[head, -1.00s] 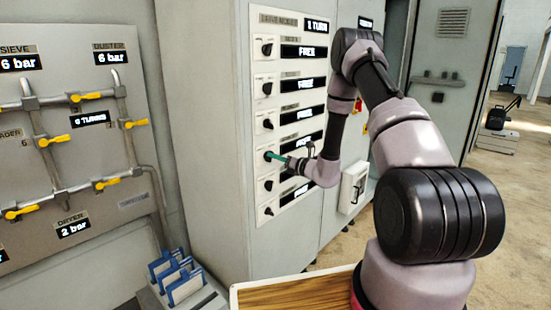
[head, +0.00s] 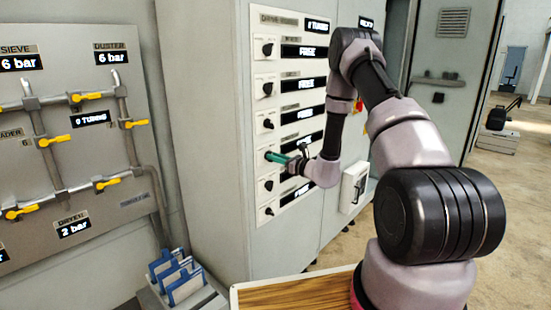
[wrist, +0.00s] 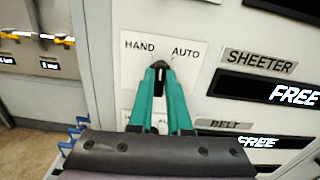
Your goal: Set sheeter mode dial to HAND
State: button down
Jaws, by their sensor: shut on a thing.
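The sheeter mode dial (wrist: 159,65) is a small black knob on a white plate marked HAND at upper left and AUTO at upper right. A SHEETER label is to its right, above a display reading FREE. My gripper (wrist: 158,72) has its teal fingers closed around the knob, which hides most of it; I cannot tell which mark the knob points at. In the head view my gripper (head: 275,156) is at the fourth dial from the top of the cabinet's column, and its fingers cover that dial.
Other black dials, such as the one just below (head: 268,186), sit close above and below. A panel with yellow valve handles (head: 107,183) is at the left. Blue cards in a holder (head: 183,284) and a wooden tabletop (head: 290,294) are below.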

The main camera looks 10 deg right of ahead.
jog(key=n, duration=0.5)
jog(key=shift+s+a, duration=0.1)
jog(key=shift+f+n, duration=0.1)
jog(key=shift+n, duration=0.2)
dwell(0.4)
jog(key=c, duration=0.9)
grip_release()
jog(key=shift+o, duration=0.2)
jog(key=v, duration=1.1)
jog(key=shift+a, duration=0.1)
